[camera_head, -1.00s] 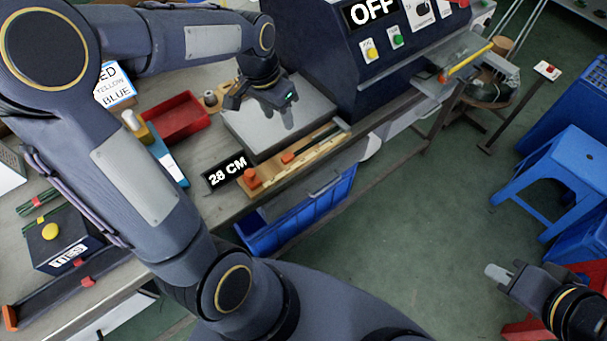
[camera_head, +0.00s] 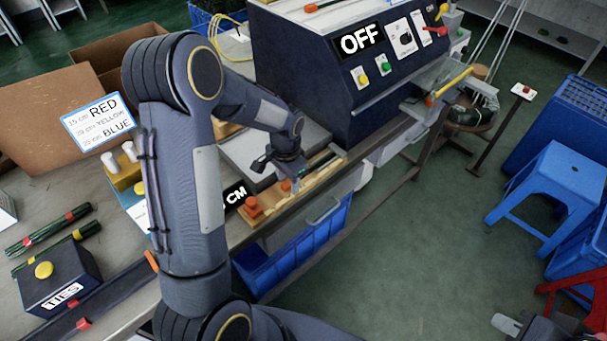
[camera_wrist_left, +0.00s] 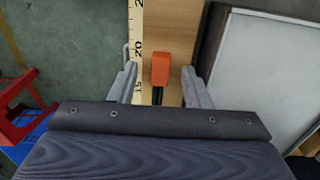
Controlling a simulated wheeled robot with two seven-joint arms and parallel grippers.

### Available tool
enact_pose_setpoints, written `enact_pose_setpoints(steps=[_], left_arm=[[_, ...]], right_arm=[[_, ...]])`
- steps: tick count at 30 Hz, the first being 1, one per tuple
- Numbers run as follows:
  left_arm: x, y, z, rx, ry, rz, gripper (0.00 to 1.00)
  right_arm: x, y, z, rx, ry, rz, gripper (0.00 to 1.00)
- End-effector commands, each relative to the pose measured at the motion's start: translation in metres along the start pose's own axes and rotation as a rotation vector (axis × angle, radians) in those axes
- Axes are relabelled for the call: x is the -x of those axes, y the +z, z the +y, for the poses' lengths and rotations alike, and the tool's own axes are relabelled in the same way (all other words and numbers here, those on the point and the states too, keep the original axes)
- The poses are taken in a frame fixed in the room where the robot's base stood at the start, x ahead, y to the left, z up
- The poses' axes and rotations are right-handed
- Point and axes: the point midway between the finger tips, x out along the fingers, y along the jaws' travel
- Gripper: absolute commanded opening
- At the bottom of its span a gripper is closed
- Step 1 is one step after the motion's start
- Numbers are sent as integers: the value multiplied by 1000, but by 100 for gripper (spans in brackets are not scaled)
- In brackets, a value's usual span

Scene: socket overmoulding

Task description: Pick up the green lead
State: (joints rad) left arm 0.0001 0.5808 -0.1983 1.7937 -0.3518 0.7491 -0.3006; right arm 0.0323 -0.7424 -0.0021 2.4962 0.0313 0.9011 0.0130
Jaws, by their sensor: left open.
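The lead lies along the wooden ruler board (camera_head: 317,179). Its orange end (camera_head: 286,185) is beside my left gripper, and its dark length (camera_head: 324,160) runs to the upper right. In the left wrist view, the orange end (camera_wrist_left: 160,69) and a short dark green piece of lead (camera_wrist_left: 157,96) sit between the fingers. My left gripper (camera_wrist_left: 161,85) is open there, with a gap on each side. In the head view my left gripper (camera_head: 282,174) is low over the board. My right gripper (camera_head: 507,324) is at the bottom right edge, mostly cut off.
Another orange block (camera_head: 251,205) is on the board's near end. A grey plate (camera_head: 242,152) lies behind the board, beside the dark machine (camera_head: 350,75) marked OFF. Bundled leads (camera_head: 50,229) and a TIES box (camera_head: 62,279) are at left. A blue bin (camera_head: 300,245) hangs below the front edge.

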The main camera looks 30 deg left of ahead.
Motion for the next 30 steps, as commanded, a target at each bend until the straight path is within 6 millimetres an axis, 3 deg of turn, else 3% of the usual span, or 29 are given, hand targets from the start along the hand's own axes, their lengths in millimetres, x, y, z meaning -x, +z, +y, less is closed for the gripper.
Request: enact_pose_setpoints(steps=[7,17,30], left_arm=[[-1,0,0,1,0,0,42],[-1,0,0,0,0,0,0],[9,-1,0,0,-1,2,0]], right_arm=[[0,0,0,0,0,0,0],[0,0,0,0,0,0,0],[0,0,0,0,0,0,0]])
